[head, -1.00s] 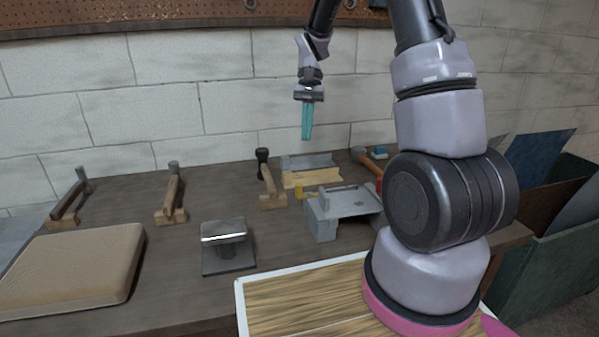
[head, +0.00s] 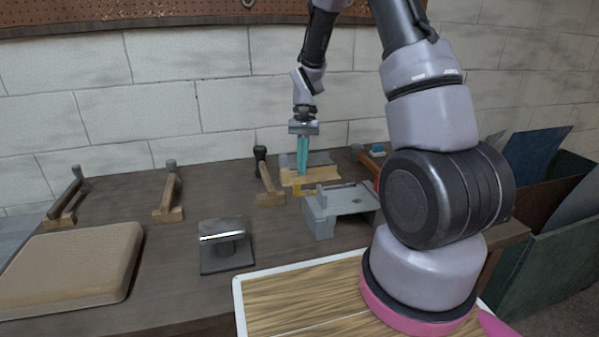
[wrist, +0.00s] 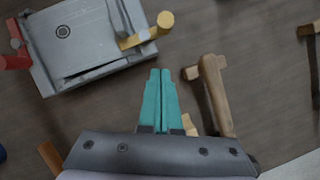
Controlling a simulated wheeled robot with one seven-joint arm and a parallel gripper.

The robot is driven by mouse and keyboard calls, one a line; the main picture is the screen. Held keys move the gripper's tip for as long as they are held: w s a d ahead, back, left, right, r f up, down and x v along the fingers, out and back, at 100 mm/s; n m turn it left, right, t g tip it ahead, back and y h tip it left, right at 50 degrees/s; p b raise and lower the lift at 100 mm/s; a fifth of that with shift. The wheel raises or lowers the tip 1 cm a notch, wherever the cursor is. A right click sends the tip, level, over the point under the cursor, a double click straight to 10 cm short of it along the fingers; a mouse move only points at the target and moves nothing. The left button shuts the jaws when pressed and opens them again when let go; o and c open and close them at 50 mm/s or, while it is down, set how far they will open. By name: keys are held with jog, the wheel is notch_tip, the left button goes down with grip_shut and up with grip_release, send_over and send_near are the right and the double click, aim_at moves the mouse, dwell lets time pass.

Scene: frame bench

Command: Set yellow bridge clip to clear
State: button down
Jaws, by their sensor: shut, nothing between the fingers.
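The yellow bridge clip (head: 299,189) is at the left end of the grey block fixture (head: 350,201) in the head view. In the wrist view the yellow clip (wrist: 148,35) lies at the near right edge of the grey fixture (wrist: 85,40), beside a grey upright bar. My gripper (head: 302,173) points down above the bench, just behind the clip in the head view. Its teal fingers (wrist: 160,72) are shut and empty, apart from the clip in the wrist view. Whether the clip is in its set or clear position I cannot tell.
A red part (wrist: 16,52) is at the fixture's other end.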

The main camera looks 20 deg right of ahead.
aim_at(297, 184)
jog(key=shift+s+a+f, duration=0.1)
jog(key=shift+s+a, duration=0.2)
jog(key=shift+s, duration=0.3)
jog(key=shift+s+a+r, duration=0.1)
jog(key=shift+s+a, duration=0.2)
jog(key=shift+s, duration=0.35)
jog(key=shift+s+a+f, duration=0.1)
jog(key=shift+s+a, duration=0.2)
jog(key=shift+s, duration=0.3)
